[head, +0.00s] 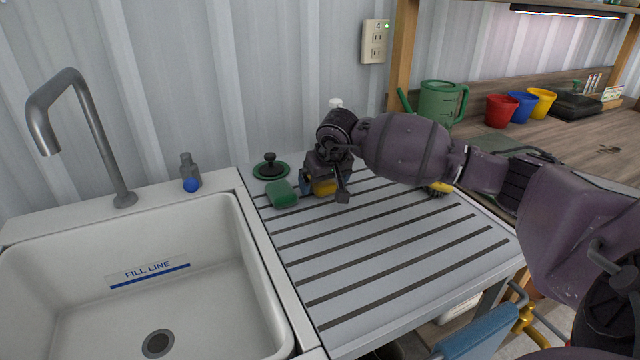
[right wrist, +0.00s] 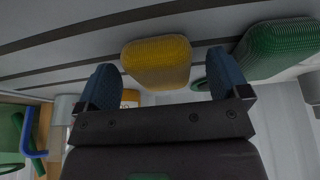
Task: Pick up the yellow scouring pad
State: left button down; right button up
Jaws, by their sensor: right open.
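The yellow scouring pad (head: 325,188) lies on the grooved drainboard (head: 345,275), partly hidden by my right gripper (head: 322,190) in the head view. In the right wrist view the whole ribbed top of the yellow pad (right wrist: 157,62) shows. My right gripper (right wrist: 163,68) is open, its blue-padded fingers on either side of the pad in that view, with gaps on both sides. It holds nothing. I cannot tell how far above the board the fingertips are. My left gripper is not in view.
A green scouring pad (head: 282,194) lies just left of the yellow one, with a dark green sink plunger-like item (head: 270,168) behind. The sink (head: 150,270) is left; a green jug (head: 440,103) stands behind.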

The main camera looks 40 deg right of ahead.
jog(key=c, duration=1)
notch_tip(320, 180, up, 20)
jog(key=shift+r+p, duration=0.1)
jog(key=shift+p, duration=0.9)
jog(key=shift+o, duration=1.1)
jog(key=shift+c, duration=0.8)
jog(key=shift+s, duration=0.1)
